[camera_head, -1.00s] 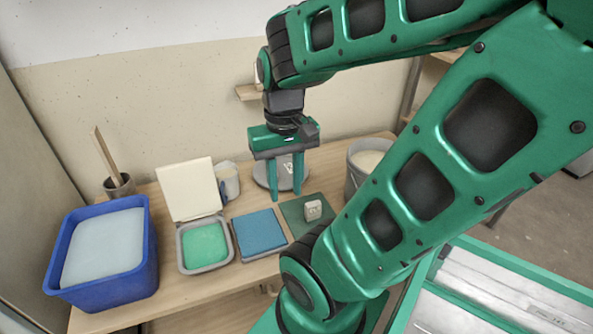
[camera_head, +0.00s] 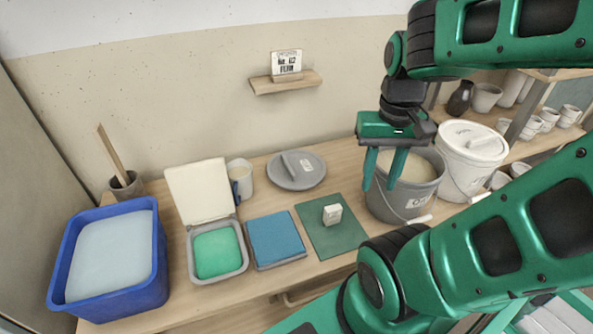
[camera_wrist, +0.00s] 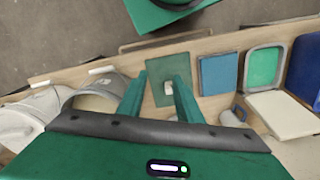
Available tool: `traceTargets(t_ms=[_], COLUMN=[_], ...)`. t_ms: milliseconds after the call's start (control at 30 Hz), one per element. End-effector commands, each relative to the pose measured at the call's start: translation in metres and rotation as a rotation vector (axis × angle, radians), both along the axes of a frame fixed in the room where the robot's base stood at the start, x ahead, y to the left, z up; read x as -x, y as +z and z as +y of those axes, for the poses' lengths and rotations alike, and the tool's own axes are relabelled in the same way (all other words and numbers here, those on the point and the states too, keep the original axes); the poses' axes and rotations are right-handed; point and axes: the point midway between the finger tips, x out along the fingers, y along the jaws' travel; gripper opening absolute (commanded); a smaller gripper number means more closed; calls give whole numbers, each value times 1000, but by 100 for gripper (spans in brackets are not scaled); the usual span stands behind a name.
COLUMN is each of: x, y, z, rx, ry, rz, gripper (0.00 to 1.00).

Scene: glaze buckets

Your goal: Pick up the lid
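A grey round lid (camera_head: 312,181) with a raised bar handle and a small white label lies flat on the table near the wall in the head view. A second, white lid (camera_head: 458,133) with a handle sits on the white bucket (camera_head: 455,175) at the right. My gripper (camera_head: 380,187) points down with its two green fingers apart and nothing between them. In the head view it appears over the grey bucket (camera_head: 385,205) of pale glaze, right of the grey lid. In the wrist view my gripper (camera_wrist: 158,80) is also open; the grey lid is not clearly seen there.
A green mat (camera_head: 322,240) with a small white block (camera_head: 332,214), a blue square pad (camera_head: 275,240), an open green-filled box (camera_head: 190,265), and a blue tub (camera_head: 160,265) line the table. A mug (camera_head: 244,170) stands left of the grey lid. A small wall shelf (camera_head: 285,84) is above.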

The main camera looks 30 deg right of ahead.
Motion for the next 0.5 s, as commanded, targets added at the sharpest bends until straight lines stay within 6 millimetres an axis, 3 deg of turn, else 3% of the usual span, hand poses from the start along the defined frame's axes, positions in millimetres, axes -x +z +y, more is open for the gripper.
traceTargets(t_ms=[200,267,367,500], x=[8,1,-26,-82], y=[5,5,2,-6], z=[-1,-3,-18,-27], rx=[4,9,30,66], ry=[4,11,34,87], rz=[-15,-19,-29,-60], gripper=[32,32,32,32])
